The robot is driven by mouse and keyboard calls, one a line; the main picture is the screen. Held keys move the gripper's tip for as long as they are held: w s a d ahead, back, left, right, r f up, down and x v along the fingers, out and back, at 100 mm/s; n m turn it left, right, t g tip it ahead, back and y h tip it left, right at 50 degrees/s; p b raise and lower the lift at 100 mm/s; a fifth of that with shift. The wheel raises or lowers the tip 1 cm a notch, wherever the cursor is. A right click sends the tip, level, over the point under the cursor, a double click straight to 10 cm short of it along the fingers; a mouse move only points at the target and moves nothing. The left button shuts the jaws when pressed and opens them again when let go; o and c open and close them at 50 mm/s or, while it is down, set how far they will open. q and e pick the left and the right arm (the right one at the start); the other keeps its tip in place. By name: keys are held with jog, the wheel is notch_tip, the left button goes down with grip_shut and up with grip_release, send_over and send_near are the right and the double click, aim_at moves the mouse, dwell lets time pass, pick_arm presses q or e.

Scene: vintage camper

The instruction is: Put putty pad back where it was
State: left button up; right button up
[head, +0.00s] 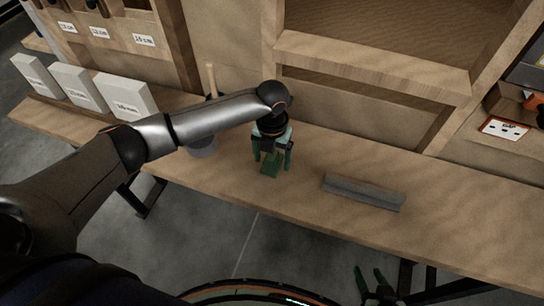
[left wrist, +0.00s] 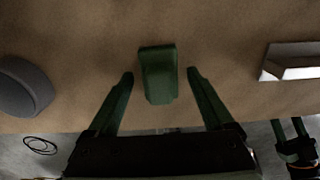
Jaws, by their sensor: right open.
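A small dark green block (head: 270,166), which I take to be the putty pad, lies on the wooden bench near its front edge. It also shows in the left wrist view (left wrist: 158,78). My left gripper (head: 272,159) points down over it, open. In the left wrist view its fingertips (left wrist: 160,76) are on either side of the block, with a visible gap on each side. My right gripper (head: 369,272) is open and empty, low in front of the bench; it also shows at the right of the left wrist view (left wrist: 288,128).
A grey metal bar (head: 363,191) lies on the bench to the right. A round grey object (head: 204,148), partly hidden by my left arm, stands left of the gripper. White labelled boxes (head: 122,96) stand further left. Wooden shelving (head: 370,62) rises behind.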

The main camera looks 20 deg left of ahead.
pick_arm(q)
notch_tip(320, 180, up, 12)
jog(key=shift+r+p, duration=0.15)
jog(key=shift+p, duration=0.2)
dwell(0.5)
